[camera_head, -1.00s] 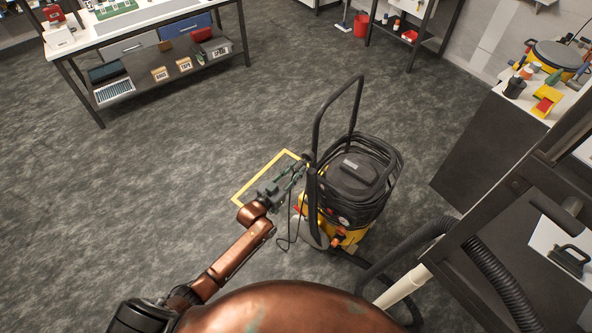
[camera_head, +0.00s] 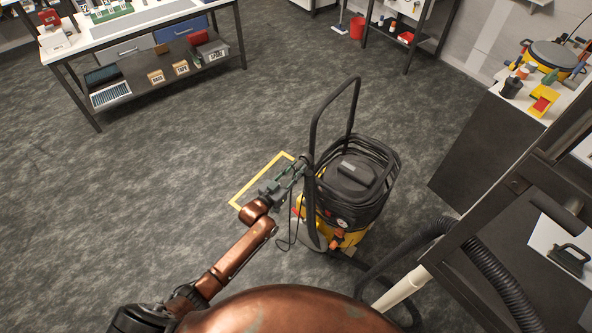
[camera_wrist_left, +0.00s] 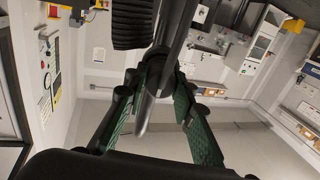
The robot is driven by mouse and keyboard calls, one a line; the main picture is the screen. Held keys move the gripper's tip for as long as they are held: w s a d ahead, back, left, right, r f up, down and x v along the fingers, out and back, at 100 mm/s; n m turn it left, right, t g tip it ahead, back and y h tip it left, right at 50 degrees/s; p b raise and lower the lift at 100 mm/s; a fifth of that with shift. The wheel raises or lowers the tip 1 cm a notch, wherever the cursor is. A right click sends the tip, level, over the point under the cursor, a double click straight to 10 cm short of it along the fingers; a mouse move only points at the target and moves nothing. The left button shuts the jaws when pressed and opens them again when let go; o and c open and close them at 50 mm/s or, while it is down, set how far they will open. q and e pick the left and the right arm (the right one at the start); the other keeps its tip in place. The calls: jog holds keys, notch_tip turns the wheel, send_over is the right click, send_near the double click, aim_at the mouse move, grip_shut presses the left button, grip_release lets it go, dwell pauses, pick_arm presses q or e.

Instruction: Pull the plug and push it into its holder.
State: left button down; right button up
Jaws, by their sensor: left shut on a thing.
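My left gripper (camera_head: 296,170) is at the upright post of the extractor's handle (camera_head: 313,135), on its left side. Its green fingers show in the left wrist view (camera_wrist_left: 160,92), closed around a dark piece. This seems to be the plug, but the fingers and the post hide most of it. A thin black cord (camera_head: 290,222) hangs in a loop below the gripper. The extractor (camera_head: 352,178) has a black top wound with black hose or cable and a yellow base. I cannot make out the holder. My right gripper is not in view.
A yellow outline (camera_head: 240,196) is marked on the floor beside the extractor. A thick black hose (camera_head: 410,245) runs right to a dark bench. A workbench (camera_head: 140,25) stands at the upper left. The floor between is clear.

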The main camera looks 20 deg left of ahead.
pick_arm(q)
jog(key=shift+w+d, duration=0.15)
jog(key=shift+w, duration=0.15)
jog(key=c, duration=1.5)
grip_release()
jog(key=shift+c, duration=0.2)
jog(key=shift+s, duration=0.1)
jog(key=v, duration=1.2)
